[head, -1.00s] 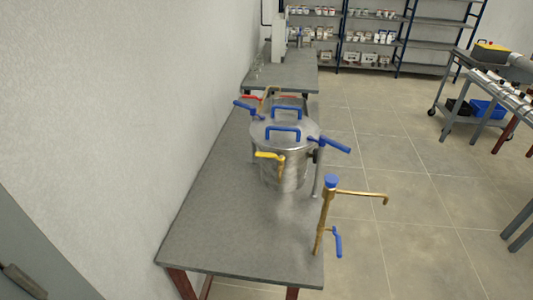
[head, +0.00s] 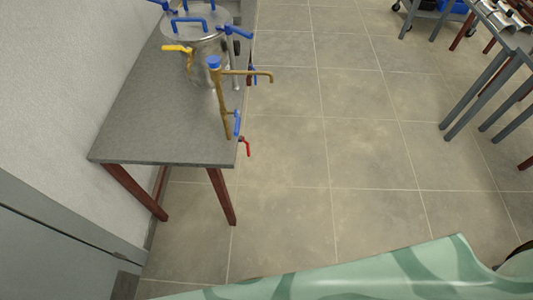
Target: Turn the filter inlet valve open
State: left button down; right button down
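A steel filter vessel (head: 197,28) with blue handles and clamps stands on the grey table. A yellow valve handle (head: 178,49) sticks out to the left from its front side. A brass standpipe (head: 223,100) with a blue cap and a spout pointing right stands at the table's right edge. A blue lever (head: 237,122) hangs down on it. A red valve handle (head: 246,145) shows just below, beside the table's front right corner. No label tells which of these is the filter inlet valve. Neither of my grippers is in view.
The grey table (head: 150,135) stands on dark red legs against the white wall at left. Open tiled floor (head: 340,150) lies to its right. A grey-framed bench (head: 485,90) stands at the far right. A grey door panel (head: 60,255) is at lower left.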

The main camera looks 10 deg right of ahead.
aim_at(248, 144)
jog(key=l, duration=0.2)
jog(key=k+l, duration=0.15)
jog(key=i+l+u, duration=0.1)
jog(key=i+l, duration=0.15)
jog(key=l, duration=0.15)
jog(key=i+l, duration=0.2)
jog(key=l, duration=0.2)
jog(key=i+l+u, duration=0.15)
jog(key=l, duration=0.25)
jog(key=i, duration=0.05)
